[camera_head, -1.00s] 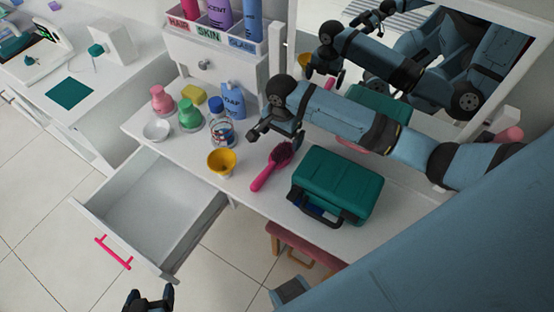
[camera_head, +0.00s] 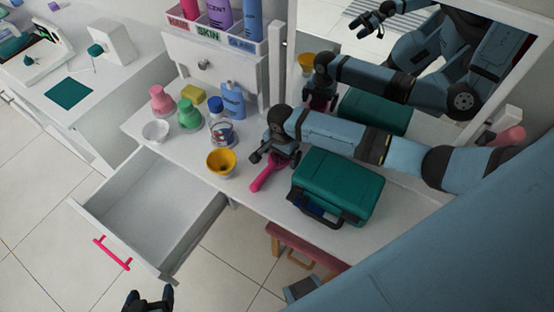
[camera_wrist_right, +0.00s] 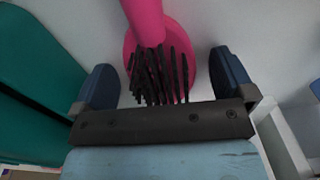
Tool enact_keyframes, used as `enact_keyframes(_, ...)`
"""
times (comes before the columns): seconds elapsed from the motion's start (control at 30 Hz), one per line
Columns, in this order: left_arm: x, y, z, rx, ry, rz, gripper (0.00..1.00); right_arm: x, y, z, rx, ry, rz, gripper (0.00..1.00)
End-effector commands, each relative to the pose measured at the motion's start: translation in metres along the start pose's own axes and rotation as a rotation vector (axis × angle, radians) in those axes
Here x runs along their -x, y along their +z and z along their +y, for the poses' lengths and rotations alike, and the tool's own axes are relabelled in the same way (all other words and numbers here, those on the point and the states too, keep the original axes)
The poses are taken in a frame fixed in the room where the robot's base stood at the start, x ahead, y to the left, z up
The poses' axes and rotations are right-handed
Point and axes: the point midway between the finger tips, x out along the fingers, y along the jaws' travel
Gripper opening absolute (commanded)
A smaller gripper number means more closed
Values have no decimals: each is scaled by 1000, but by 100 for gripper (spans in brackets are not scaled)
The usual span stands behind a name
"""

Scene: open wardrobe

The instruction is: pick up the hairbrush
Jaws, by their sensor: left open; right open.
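A pink hairbrush with dark bristles lies on the white dressing table; its handle (camera_head: 264,180) points toward the front edge. In the right wrist view the brush head (camera_wrist_right: 160,65) sits between the two blue fingers of my right gripper (camera_wrist_right: 162,82), bristles facing the camera, with a gap on each side. In the head view my right gripper (camera_head: 270,153) is low over the brush and hides most of its head. It is open. My left gripper (camera_head: 147,300) is open and empty at the bottom edge, in front of the open drawer.
A teal case (camera_head: 335,183) stands close to the right of the brush. A yellow cup (camera_head: 221,162) is to its left, with a jar (camera_head: 222,133) and bottles behind. The open drawer (camera_head: 150,205) is empty. A mirror (camera_head: 400,60) stands behind.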

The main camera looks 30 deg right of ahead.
Motion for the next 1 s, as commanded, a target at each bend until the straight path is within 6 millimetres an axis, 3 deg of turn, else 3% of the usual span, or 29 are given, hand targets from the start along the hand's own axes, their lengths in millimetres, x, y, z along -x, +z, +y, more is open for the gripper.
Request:
enact_keyframes(0.07,0,0,0,0,0,-1,77,0,0,0,0,0,0,95)
enact_keyframes(0.2,0,1,0,0,0,-3,77,0,0,0,0,0,0,63)
enact_keyframes(0.3,0,2,0,0,-1,-3,77,0,0,0,0,0,0,47)
enact_keyframes(0.73,0,0,0,0,-1,-2,77,11,0,0,1,0,0,46)
enact_keyframes(0.87,1,-2,0,0,-1,-2,77,30,0,0,1,-2,0,46)
enact_keyframes(1.0,3,-5,0,0,0,0,77,61,0,-1,2,-4,0,46)
